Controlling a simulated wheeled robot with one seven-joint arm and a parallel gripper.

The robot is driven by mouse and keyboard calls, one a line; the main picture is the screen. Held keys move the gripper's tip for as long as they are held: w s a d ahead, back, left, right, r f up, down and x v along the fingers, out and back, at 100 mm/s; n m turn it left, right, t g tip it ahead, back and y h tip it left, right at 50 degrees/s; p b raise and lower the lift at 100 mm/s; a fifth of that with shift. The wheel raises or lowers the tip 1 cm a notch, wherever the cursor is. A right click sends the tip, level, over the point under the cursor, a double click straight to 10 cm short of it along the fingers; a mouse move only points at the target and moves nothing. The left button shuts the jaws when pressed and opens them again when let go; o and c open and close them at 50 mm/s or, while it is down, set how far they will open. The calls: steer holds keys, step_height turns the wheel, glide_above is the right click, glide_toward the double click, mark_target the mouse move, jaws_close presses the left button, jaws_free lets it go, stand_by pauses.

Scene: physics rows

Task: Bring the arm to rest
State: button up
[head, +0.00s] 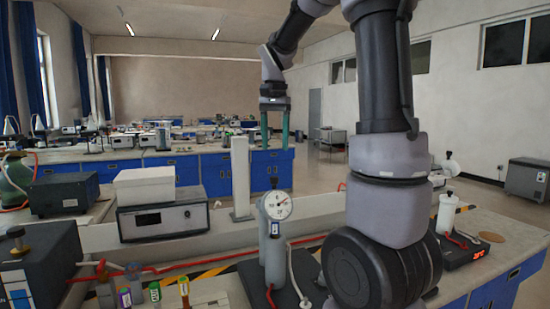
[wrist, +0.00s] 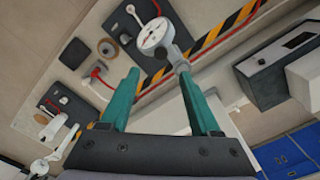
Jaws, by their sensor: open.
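My gripper (head: 274,128) hangs from my raised arm, fingers pointing down, above the lab bench. Its two green fingers are apart with nothing between them in the head view. In the wrist view my gripper (wrist: 160,98) also shows its fingers spread. Beyond them, a dial gauge (wrist: 155,36) on a grey cylinder appears between and past the fingertips. The same dial gauge (head: 277,205) stands upright on the bench below my gripper in the head view. My arm covers part of the right side of the bench.
A grey instrument with a white box (head: 145,187) on it stands left of the gauge. A white post (head: 241,178) stands behind it. Small labelled bottles (head: 154,292) are at the front left.

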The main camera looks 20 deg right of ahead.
steer(key=shift+r, duration=0.65)
steer(key=shift+s, duration=0.1)
steer(key=s+a+n+t+y, duration=0.1)
steer(key=s+a+n+t, duration=0.1)
steer(key=s, duration=0.6)
steer(key=s+a+n+t+y, duration=0.1)
steer(key=s+a+n+t, duration=0.1)
steer(key=s+t, duration=0.3)
steer(key=s, duration=0.4)
steer(key=shift+s+a+r+n, duration=0.15)
steer(key=shift+s+a+n, duration=0.1)
steer(key=shift+s+n, duration=0.05)
steer(key=shift+d, duration=0.1)
stand_by(1.0)
